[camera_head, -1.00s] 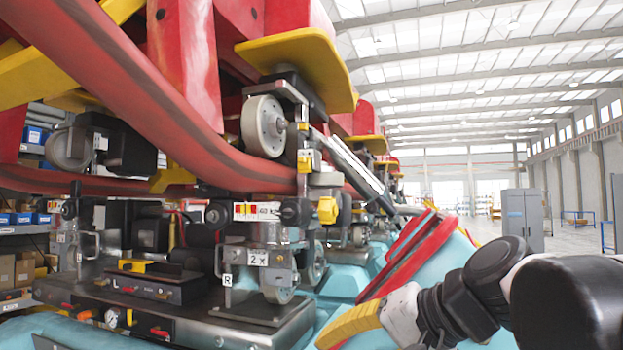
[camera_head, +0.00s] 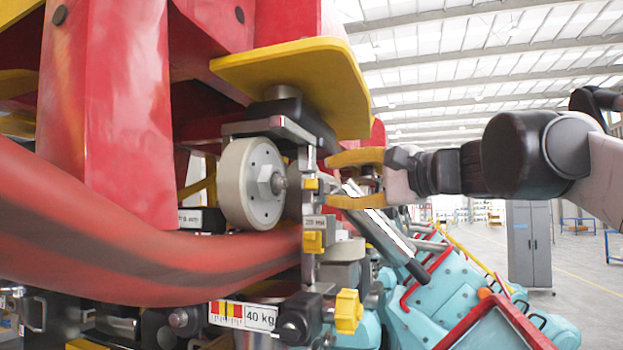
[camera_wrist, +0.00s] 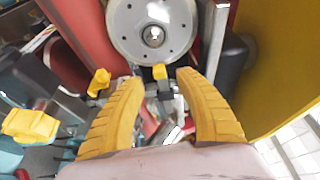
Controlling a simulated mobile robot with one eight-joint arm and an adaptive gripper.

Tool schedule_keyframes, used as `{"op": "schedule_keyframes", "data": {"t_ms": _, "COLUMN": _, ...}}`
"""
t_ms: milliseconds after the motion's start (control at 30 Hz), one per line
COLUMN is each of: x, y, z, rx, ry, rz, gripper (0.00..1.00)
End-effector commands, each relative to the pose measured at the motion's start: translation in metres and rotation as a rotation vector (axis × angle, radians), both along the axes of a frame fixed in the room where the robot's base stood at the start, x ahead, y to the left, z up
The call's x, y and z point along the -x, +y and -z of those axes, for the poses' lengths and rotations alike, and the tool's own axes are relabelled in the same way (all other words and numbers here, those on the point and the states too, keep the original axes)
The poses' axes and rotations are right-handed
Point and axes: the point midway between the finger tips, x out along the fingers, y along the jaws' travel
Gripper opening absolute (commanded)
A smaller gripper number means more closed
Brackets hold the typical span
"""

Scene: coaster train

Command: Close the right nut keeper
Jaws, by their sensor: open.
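My gripper (camera_head: 334,181) is open, with two yellow fingers pointing left at the wheel bracket. A grey wheel (camera_head: 240,182) with a hex nut (camera_head: 275,184) at its hub is left of the fingertips. I cannot tell for sure which part is the right nut keeper. A small yellow block (camera_head: 311,184) on the bracket is close to the fingertips; in the wrist view a small yellow block (camera_wrist: 159,72) shows between the fingertips (camera_wrist: 160,82), just below the wheel (camera_wrist: 152,28). Nothing is held. Contact is not visible.
A yellow plate (camera_head: 300,80) overhangs the wheel. The red rail (camera_head: 150,240) runs below it. A grey strut (camera_head: 390,243) slopes down right of the bracket. Open hall floor is at right.

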Motion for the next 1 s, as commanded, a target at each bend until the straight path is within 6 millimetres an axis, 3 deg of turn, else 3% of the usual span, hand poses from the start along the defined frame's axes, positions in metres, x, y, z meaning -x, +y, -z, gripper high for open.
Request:
{"op": "schedule_keyframes", "data": {"t_ms": 100, "x": -0.016, "y": 0.019, "z": -0.002, "rx": 0.000, "ry": 0.000, "rz": -0.003, "gripper": 0.41}}
{"op": "schedule_keyframes", "data": {"t_ms": 300, "x": -0.034, "y": 0.038, "z": -0.001, "rx": 0.001, "ry": 0.000, "rz": -0.001, "gripper": 0.41}}
{"op": "schedule_keyframes", "data": {"t_ms": 667, "x": -0.039, "y": 0.043, "z": 0.000, "rx": 0.001, "ry": 0.000, "rz": 0.000, "gripper": 0.41}}
{"op": "schedule_keyframes", "data": {"t_ms": 700, "x": -0.039, "y": 0.043, "z": 0.000, "rx": 0.001, "ry": 0.000, "rz": 0.000, "gripper": 0.37}}
{"op": "schedule_keyframes", "data": {"t_ms": 833, "x": -0.039, "y": 0.042, "z": 0.000, "rx": 0.001, "ry": 0.000, "rz": 0.000, "gripper": 0.00}}
{"op": "schedule_keyframes", "data": {"t_ms": 1000, "x": -0.038, "y": 0.042, "z": 0.000, "rx": 0.001, "ry": 0.000, "rz": 0.000, "gripper": 0.00}}
